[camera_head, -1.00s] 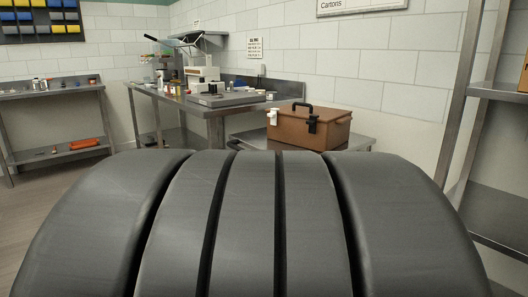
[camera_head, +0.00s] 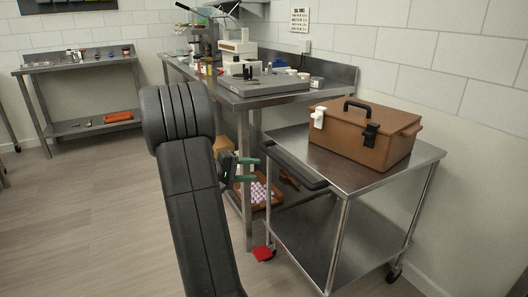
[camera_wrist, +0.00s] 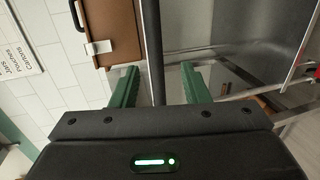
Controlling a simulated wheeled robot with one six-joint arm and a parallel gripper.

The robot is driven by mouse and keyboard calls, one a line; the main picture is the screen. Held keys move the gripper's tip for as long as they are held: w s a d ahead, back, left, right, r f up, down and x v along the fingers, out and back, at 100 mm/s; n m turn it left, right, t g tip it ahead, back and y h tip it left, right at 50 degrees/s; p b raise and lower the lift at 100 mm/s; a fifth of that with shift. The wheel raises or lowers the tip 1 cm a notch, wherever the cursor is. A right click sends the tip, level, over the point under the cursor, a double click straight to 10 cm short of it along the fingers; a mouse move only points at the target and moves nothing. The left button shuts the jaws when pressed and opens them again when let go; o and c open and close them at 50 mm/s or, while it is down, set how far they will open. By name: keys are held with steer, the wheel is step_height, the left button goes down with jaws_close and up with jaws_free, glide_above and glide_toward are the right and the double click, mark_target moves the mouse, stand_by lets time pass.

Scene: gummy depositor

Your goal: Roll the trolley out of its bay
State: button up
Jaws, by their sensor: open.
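The trolley (camera_head: 430,152) is a steel two-shelf cart on casters, standing beside the end of the steel bench. A dark handle bar (camera_head: 298,172) runs along its left side. A red pedal-like piece (camera_head: 263,253) sits low by its near left leg. My gripper (camera_head: 248,171) is open, with green fingers, just left of the handle. In the wrist view, the dark bar (camera_wrist: 154,45) passes between the two green fingers of my gripper (camera_wrist: 158,86), with gaps on both sides. Whether the bar is fully within finger reach is unclear.
A brown case (camera_head: 362,136) with a black handle sits on the trolley's top. The steel bench (camera_head: 240,97) holds equipment. A brown tray (camera_head: 275,199) of pale pieces is low behind the trolley's left side. Wall lies at right; open floor (camera_head: 90,210) at left.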

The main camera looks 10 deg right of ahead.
mark_target(279, 164)
steer(key=shift+t, duration=0.3)
steer(key=x, duration=0.4)
steer(key=w+b+x, duration=0.1)
steer(key=x, duration=0.3)
steer(key=b+x, duration=0.1)
steer(key=x, duration=0.4)
steer(key=shift+w+a+r, duration=0.15)
steer(key=shift+w+r, duration=0.1)
steer(key=shift+w, duration=0.15)
jaws_close()
